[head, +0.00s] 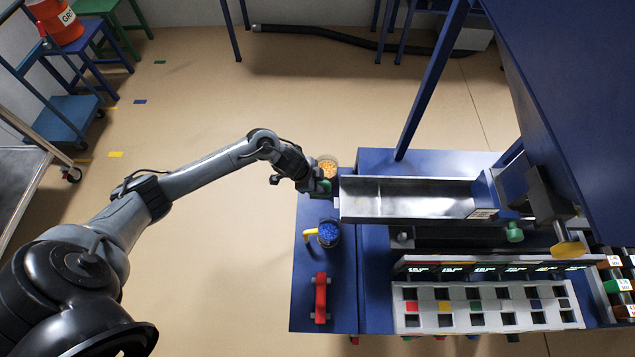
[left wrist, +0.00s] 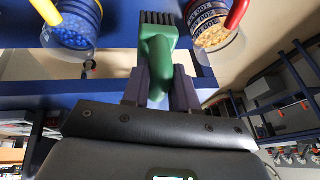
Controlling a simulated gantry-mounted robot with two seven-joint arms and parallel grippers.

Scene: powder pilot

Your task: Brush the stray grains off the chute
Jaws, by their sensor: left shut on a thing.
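The chute (head: 405,197) is a long grey metal trough on the blue bench, running left to right in the head view. I cannot make out single grains on it. My left gripper (head: 313,186) is at the chute's left end, shut on a green brush (head: 324,188). In the left wrist view the brush (left wrist: 158,55) stands between the two fingers, with its dark bristles (left wrist: 158,17) pointing away from the gripper. I cannot tell whether the bristles touch anything. My right gripper is not in view.
A cup of blue grains (head: 328,233) with a yellow handle and a cup of orange grains (head: 328,164) stand either side of the gripper. A red handle (head: 320,297) lies nearer the front. A white slotted rack (head: 485,306) is below the chute. Blue framing (head: 432,80) rises behind.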

